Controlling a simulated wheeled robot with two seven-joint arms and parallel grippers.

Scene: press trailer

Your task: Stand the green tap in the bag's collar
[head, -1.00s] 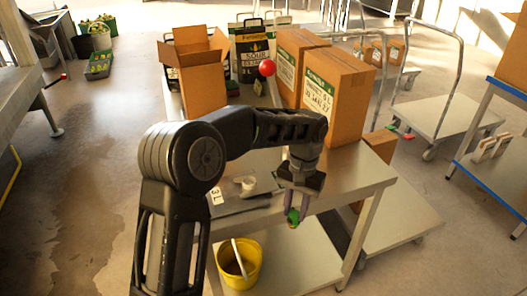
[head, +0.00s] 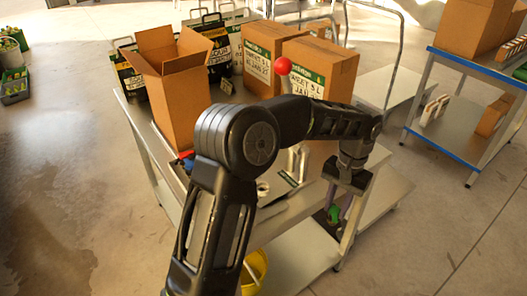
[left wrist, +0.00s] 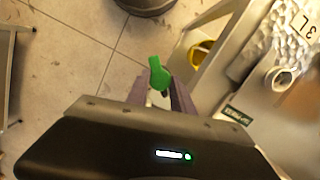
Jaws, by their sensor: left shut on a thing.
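The green tap (head: 334,213) is between the fingers of my left gripper (head: 333,209), which points down past the front right edge of the steel bench (head: 285,213). In the left wrist view the tap (left wrist: 159,74) sticks out beyond the purple-grey fingers of the shut gripper (left wrist: 157,93). A silvery bag (left wrist: 289,42) marked 3 L lies on the bench to the right there. An upright white ring (left wrist: 284,78), which looks like the bag's collar, is apart from the tap. In the head view this ring (head: 263,189) is partly behind my arm. My right gripper is not in view.
An open carton (head: 172,100), closed cartons (head: 328,72) and dark bags (head: 215,45) crowd the back of the bench. A red-knobbed lever (head: 283,66) rises near them. A yellow bucket (head: 255,270) stands below. A blue-edged table (head: 437,140) is at right.

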